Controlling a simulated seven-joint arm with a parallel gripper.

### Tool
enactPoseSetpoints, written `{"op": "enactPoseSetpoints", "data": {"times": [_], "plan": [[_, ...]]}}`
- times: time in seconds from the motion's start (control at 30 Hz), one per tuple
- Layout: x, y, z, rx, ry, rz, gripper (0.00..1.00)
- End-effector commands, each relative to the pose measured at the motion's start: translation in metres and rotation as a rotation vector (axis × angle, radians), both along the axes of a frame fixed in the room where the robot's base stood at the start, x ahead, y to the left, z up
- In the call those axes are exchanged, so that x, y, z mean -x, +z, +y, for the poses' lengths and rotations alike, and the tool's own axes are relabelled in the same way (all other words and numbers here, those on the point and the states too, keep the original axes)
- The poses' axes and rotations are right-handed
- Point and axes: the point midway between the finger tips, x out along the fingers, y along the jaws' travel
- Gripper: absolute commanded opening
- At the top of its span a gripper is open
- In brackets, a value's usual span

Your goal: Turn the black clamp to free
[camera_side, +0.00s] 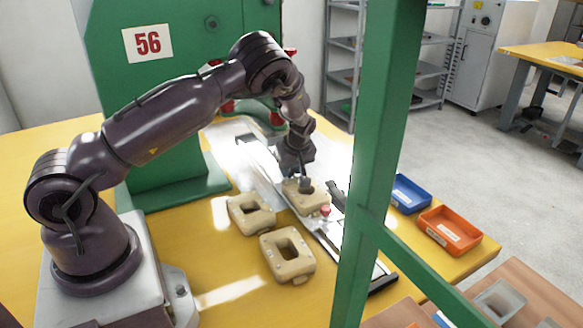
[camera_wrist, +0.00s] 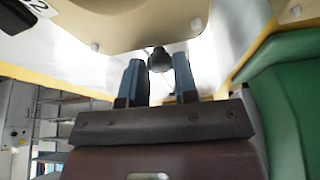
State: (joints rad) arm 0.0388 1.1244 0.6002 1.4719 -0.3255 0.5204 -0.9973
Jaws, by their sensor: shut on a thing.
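The black clamp shows in the wrist view as a round black knob (camera_wrist: 158,60) between the tips of my gripper's two blue-grey fingers (camera_wrist: 159,74). My gripper is shut on it, with one finger on each side. A tan block with white studs (camera_wrist: 135,22) lies close beyond the fingertips. In the side view my gripper (camera_side: 304,182) points down at a tan block (camera_side: 308,203) with an opening, on the metal rail. The clamp's grip point is hard to make out there, and its turn angle cannot be told.
Two more tan blocks, one nearer the back (camera_side: 250,214) and one in front (camera_side: 287,254), sit left of the rail. A red knob (camera_side: 325,210) is beside the held spot. A green post (camera_side: 375,150) crosses the view. Blue (camera_side: 408,194) and orange (camera_side: 449,231) trays stand right.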

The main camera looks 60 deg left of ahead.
Motion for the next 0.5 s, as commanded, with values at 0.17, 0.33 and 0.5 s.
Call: {"op": "enactPoseSetpoints", "data": {"times": [0.17,0.33,0.5], "plan": [[0.0013,0.0008,0.0005,0.001,-0.111,-0.001,0.04],[0.0019,0.0007,0.0006,0.001,-0.189,-0.002,0.04],[0.0018,0.0008,0.0006,0.000,-0.235,0.000,0.04]]}}
